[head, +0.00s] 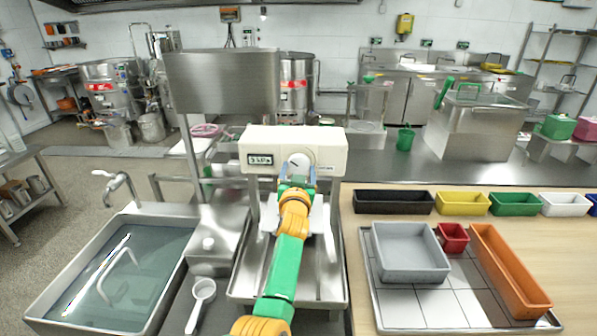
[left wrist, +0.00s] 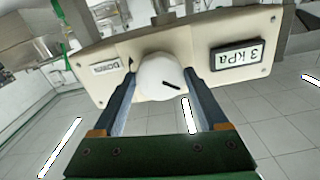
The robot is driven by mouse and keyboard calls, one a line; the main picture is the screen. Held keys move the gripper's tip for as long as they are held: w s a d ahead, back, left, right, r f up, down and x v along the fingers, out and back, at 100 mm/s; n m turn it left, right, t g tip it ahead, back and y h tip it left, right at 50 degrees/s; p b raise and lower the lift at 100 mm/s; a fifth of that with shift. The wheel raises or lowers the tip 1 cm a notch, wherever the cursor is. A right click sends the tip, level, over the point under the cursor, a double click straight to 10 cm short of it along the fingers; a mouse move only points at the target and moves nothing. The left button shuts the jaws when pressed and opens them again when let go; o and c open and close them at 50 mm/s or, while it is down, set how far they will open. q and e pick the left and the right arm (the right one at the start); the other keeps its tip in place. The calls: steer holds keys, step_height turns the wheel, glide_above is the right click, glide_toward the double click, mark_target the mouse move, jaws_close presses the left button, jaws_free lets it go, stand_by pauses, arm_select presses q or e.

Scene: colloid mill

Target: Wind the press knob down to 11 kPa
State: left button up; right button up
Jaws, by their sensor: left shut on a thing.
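The press is a cream box (head: 250,141) on a steel stand; it fills the upper part of the left wrist view (left wrist: 120,52). Its round white knob (head: 301,158) has a dark pointer line and also shows in the left wrist view (left wrist: 155,75). A dark-framed display (head: 260,161) reads one digit and kPa; it looks like 3 in the left wrist view (left wrist: 237,56), but the digit is not sharp. My left gripper (head: 298,172) is shut on the knob, one finger on each side. My right gripper is out of view.
A label plate (left wrist: 105,67) is beside the knob. A water-filled sink (head: 120,270) is at the left, with a white ladle (head: 202,292) beside it. At the right, a wooden table (head: 360,325) bears a tray of bins and a row of coloured bins.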

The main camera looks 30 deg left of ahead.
arm_select(q)
steer(key=m, duration=0.3)
steer(key=shift+a+m, duration=0.1)
steer(key=shift+m, duration=0.2)
steer(key=m, duration=0.3)
steer(key=shift+m, duration=0.3)
steer(key=m+p, duration=0.1)
steer(key=m, duration=0.3)
steer(key=shift+r+m+p, duration=0.1)
steer(key=shift+m+p, duration=0.35)
steer(key=shift+m, duration=1.45)
steer(key=o, duration=1.3)
steer(key=shift+c, duration=0.2)
steer(key=shift+s, duration=0.1)
